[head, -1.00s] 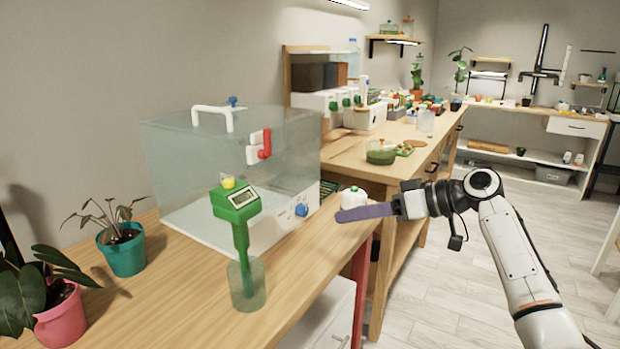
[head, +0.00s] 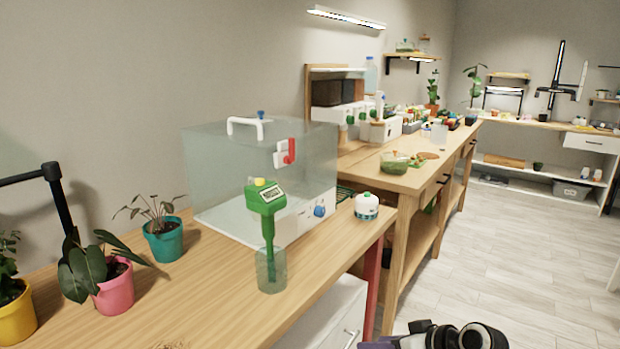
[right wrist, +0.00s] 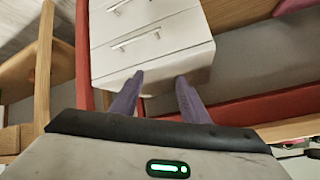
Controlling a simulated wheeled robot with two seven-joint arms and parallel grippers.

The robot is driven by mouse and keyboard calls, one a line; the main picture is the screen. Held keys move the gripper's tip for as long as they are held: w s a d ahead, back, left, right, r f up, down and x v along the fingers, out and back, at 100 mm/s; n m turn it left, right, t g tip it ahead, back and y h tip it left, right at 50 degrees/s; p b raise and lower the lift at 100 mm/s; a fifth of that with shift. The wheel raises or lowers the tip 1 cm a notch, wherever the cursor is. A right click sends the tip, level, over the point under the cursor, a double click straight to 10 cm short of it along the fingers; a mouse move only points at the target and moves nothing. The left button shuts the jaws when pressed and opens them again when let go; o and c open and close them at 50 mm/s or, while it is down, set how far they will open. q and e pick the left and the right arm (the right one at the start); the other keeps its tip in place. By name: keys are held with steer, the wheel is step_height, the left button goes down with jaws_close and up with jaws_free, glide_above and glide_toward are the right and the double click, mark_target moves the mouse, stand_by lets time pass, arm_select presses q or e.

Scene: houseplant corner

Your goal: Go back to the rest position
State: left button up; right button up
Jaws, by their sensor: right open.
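My right gripper shows at the bottom edge of the head view, where only part of its purple finger (head: 377,346) and the black wrist are in the picture. In the right wrist view its two purple fingers (right wrist: 158,96) stand apart with nothing between them. They are in front of a white drawer cabinet (right wrist: 150,45) and a red frame bar. My left gripper is not in view.
Open floor (head: 490,260) lies to the right.

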steer(key=s+f+m+h+p, duration=0.1)
steer(key=s+f+h, duration=0.1)
steer(key=s+f, duration=0.55)
steer(key=s+f+m+h, duration=0.1)
steer(key=s+f, duration=0.4)
steer(key=s, duration=0.5)
steer(key=s+t+h+p, duration=0.1)
steer(key=s, duration=1.4)
steer(key=shift+d+r, duration=0.2)
steer(key=shift+d, duration=0.05)
